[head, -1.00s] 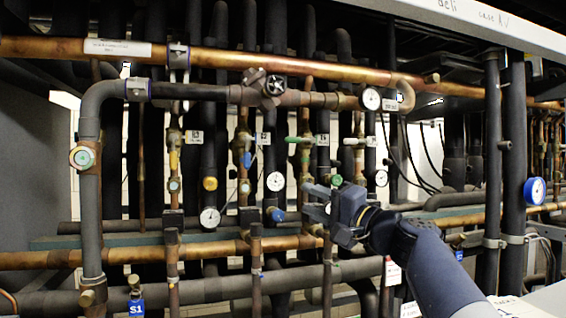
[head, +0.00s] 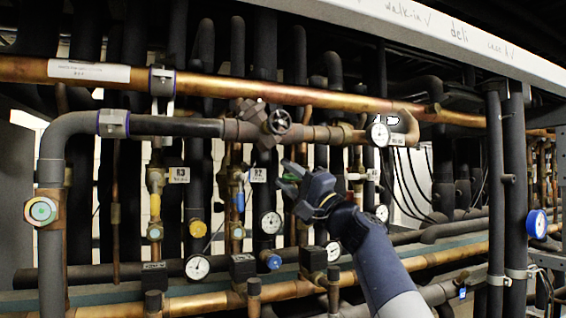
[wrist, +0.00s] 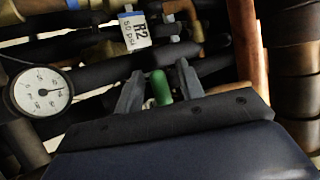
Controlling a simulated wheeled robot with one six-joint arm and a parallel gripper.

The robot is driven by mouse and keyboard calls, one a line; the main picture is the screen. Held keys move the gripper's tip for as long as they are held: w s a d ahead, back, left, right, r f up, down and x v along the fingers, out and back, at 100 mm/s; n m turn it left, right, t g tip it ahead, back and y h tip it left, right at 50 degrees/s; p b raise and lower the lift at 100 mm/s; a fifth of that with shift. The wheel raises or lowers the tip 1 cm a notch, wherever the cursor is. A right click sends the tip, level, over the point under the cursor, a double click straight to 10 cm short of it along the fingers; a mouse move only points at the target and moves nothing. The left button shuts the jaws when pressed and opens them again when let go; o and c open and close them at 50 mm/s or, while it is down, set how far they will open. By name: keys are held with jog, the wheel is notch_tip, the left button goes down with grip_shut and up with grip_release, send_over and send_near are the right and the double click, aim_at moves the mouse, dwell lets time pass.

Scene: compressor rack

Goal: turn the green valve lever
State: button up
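The green valve lever (wrist: 160,86) shows in the wrist view as a rounded green end between the two fingers of my gripper (wrist: 158,74). The fingers stand apart on either side of it, with a visible gap at the left; contact at the right cannot be told. In the head view my gripper (head: 285,176) is open among the pipes, right of the R2 tag (head: 258,175), and mostly hides the lever.
A copper pipe (wrist: 246,45) stands close at the right in the wrist view, and a round gauge (wrist: 42,91) at the left. A yellow lever (head: 155,205) and a blue lever (head: 240,202) are further left. A horizontal pipe with a round-handled valve (head: 279,121) runs above.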

jog(key=shift+p+x, duration=0.3)
jog(key=shift+x, duration=0.6)
jog(key=shift+c, duration=0.6)
grip_shut()
